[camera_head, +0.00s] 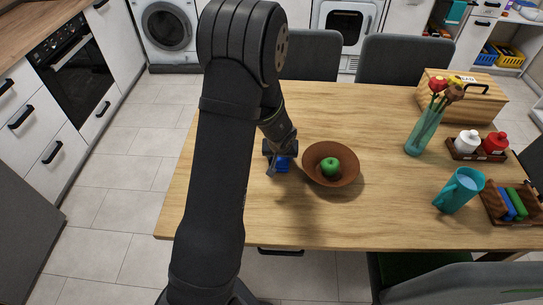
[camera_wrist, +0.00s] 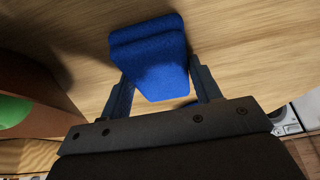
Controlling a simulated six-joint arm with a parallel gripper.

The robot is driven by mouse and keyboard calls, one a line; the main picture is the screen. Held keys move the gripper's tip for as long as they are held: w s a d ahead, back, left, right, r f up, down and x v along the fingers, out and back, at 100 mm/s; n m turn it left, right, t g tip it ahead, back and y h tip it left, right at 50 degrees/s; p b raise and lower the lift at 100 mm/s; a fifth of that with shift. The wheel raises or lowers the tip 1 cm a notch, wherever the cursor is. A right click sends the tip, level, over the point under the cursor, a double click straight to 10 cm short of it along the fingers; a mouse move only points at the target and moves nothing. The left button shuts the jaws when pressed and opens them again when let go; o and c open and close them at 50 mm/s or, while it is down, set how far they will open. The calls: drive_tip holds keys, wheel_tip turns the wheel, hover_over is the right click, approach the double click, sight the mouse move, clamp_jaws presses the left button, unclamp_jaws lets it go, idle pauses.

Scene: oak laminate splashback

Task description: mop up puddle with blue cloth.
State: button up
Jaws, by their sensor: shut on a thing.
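The blue cloth (camera_head: 283,164) is held in my gripper (camera_head: 280,160) over the wooden table, just left of the brown bowl. In the wrist view the folded blue cloth (camera_wrist: 150,55) sits between the two fingers of my gripper (camera_wrist: 158,85), which are shut on it. The cloth is at or close to the tabletop; I cannot tell if it touches. I see no puddle in either view; my arm hides part of the table's left side.
The brown bowl (camera_head: 318,178) with a green apple (camera_head: 330,167) stands close on the right of my gripper. Farther right are a teal pitcher (camera_head: 459,190), a flower vase (camera_head: 425,130), a shaker tray (camera_head: 464,152) and a wooden bread box (camera_head: 462,97). The front middle of the table (camera_head: 340,225) is clear.

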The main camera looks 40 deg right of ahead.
drive_tip(key=w+a, duration=0.1)
drive_tip(key=a, duration=0.1)
drive_tip(key=w+a, duration=0.1)
drive_tip(key=a, duration=0.2)
drive_tip(key=w+a, duration=0.2)
drive_tip(key=a, duration=0.1)
drive_tip(key=s+d, duration=0.1)
drive_tip(key=d, duration=0.1)
drive_tip(key=s+d, duration=0.3)
drive_tip(key=d, duration=0.1)
drive_tip(key=shift+s+d, duration=0.35)
drive_tip(key=w+a, duration=0.1)
drive_tip(key=w, duration=0.1)
drive_tip(key=w+a, duration=0.3)
drive_tip(key=w, duration=0.1)
drive_tip(key=shift+w+a, duration=0.15)
drive_tip(key=shift+a, duration=0.1)
drive_tip(key=shift+w+r, duration=0.1)
drive_tip(key=shift+r, duration=0.1)
wheel_tip(320, 180, up, 8)
drive_tip(key=shift+f, duration=0.15)
idle(0.3)
